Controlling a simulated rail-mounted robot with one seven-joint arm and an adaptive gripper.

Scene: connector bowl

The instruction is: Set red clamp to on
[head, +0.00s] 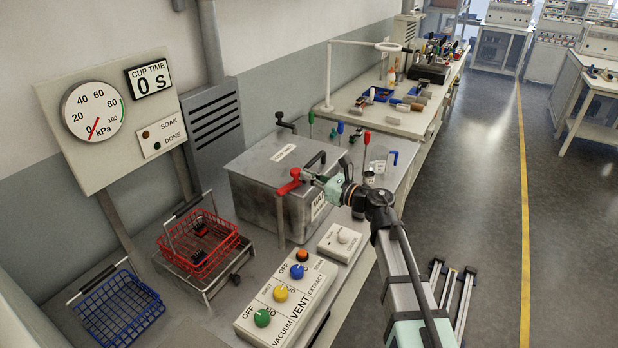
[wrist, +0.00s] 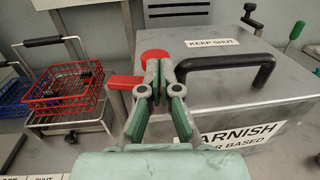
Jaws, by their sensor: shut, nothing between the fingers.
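The red clamp (head: 288,187) is at the front left edge of a grey metal tank (head: 262,175). Its red arm sticks out to the left, away from the lid, in the wrist view (wrist: 124,82), and its round red top (wrist: 153,57) is just beyond my fingertips. My gripper (head: 307,175) is shut and empty beside the clamp's top; it also shows in the wrist view (wrist: 158,66). The fingertips overlap the red top in the picture; I cannot tell whether they touch it. They partly hide the clamp.
A black lid handle (wrist: 228,72) stands right of my fingers. A red wire basket (head: 200,240) on a stand and a blue basket (head: 118,308) are left. A knob panel (head: 285,300) lies in front. A gauge board (head: 110,120) stands behind the baskets.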

